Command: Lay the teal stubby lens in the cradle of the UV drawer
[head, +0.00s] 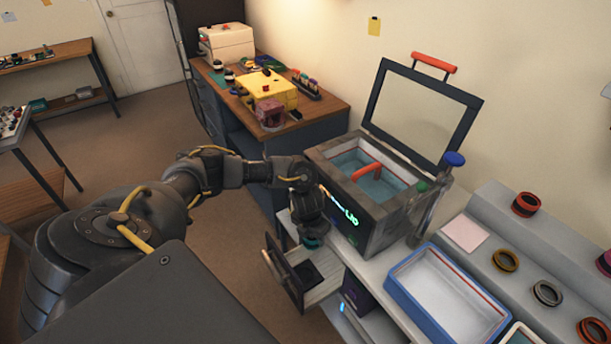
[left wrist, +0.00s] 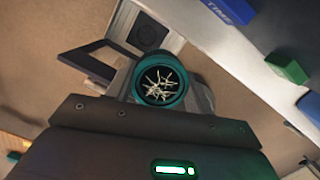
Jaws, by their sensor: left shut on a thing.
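The teal stubby lens (left wrist: 161,84) is held in my left gripper (head: 312,236). In the left wrist view its round glass faces the camera and shows white branching threads. In the head view only a small teal part (head: 312,243) shows below the fingers. A pulled-out drawer (head: 322,290) with a dark framed front is just below the gripper. A black cradle (head: 306,273) lies inside it; in the left wrist view a dark round recess (left wrist: 148,33) shows beyond the lens. The lens appears above the drawer; the exact gap is unclear. My right gripper is out of view.
A grey tank (head: 384,222) with a glowing front and raised lid frame (head: 474,118) stands right beside my left gripper. A blue-rimmed tray (head: 395,292) and grey steps with several coloured rings lie to the right. Open floor lies left of the drawer.

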